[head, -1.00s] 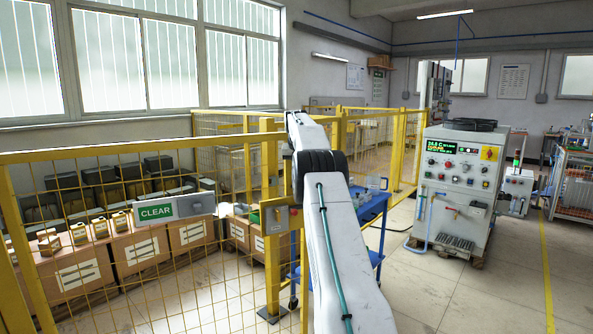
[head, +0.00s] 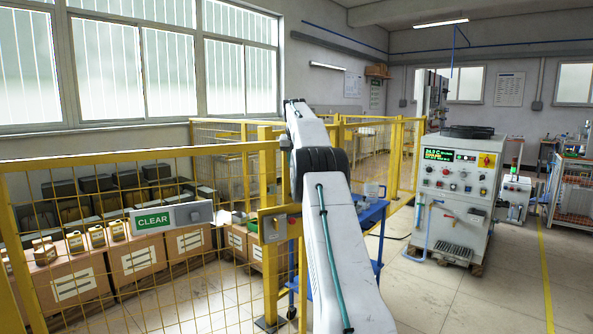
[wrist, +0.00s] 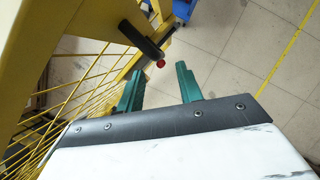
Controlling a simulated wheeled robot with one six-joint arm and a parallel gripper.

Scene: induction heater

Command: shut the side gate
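The side gate is a yellow mesh panel (head: 80,160) across the left foreground of the head view, with a green CLEAR sign (head: 153,219). I cannot tell how wide any gap there is. My gripper is hidden behind my arm in the head view. In the wrist view my gripper (wrist: 160,88) is open, its two green fingers apart and empty. A black handle (wrist: 143,40) on the yellow frame and a red knob (wrist: 161,64) lie just beyond the fingertips.
A blue cart (head: 370,215) stands behind my arm, and a control cabinet (head: 457,190) stands to the right. Cardboard boxes (head: 135,262) with yellow jugs are behind the mesh. More yellow fencing (head: 396,160) runs further back.

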